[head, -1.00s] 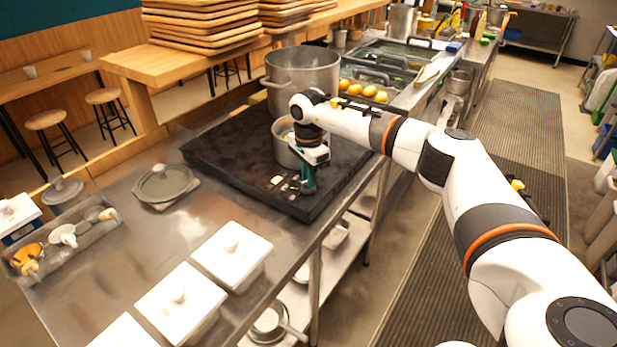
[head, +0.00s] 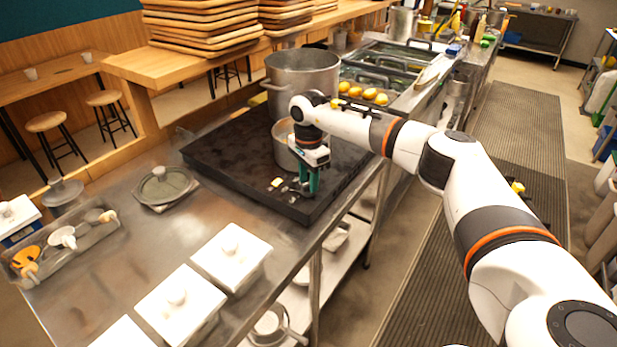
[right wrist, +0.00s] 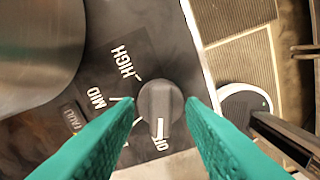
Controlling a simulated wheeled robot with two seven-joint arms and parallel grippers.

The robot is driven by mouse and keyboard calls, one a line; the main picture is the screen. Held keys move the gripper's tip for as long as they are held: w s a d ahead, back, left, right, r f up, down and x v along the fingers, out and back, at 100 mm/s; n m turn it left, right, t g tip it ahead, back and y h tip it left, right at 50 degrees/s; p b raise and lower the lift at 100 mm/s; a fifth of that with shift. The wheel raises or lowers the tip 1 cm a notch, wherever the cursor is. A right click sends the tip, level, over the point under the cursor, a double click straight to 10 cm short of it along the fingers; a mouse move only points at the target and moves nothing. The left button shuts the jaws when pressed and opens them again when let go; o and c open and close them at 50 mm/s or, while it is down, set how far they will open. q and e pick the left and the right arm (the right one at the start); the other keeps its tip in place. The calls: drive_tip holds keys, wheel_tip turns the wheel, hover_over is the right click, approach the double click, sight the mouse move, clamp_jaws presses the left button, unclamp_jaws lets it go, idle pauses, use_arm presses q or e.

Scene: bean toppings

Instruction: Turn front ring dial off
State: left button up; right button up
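The front ring dial (right wrist: 160,110) is a grey round knob on the dark cooktop panel in the right wrist view. Its white mark points down at the OFF label (right wrist: 161,143); the MID and HIGH labels lie to its left and upper left. My right gripper (right wrist: 160,106) has its two green fingers on either side of the dial, with a small gap showing at each side. In the head view my right gripper (head: 307,188) is at the cooktop's (head: 225,159) front corner, and the dial is mostly hidden there. My left gripper is not in view.
A pot (head: 284,152) stands on the cooktop right behind my right gripper, and a larger pot (head: 303,82) stands farther back. White lidded containers (head: 232,256) and a dark lidded dish (head: 163,187) stand on the steel counter. The floor lies beyond the counter's right edge.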

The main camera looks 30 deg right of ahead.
wheel_tip(320, 180, up, 12)
drive_tip(key=b, duration=0.2)
drive_tip(key=shift+f, duration=0.1)
idle(0.6)
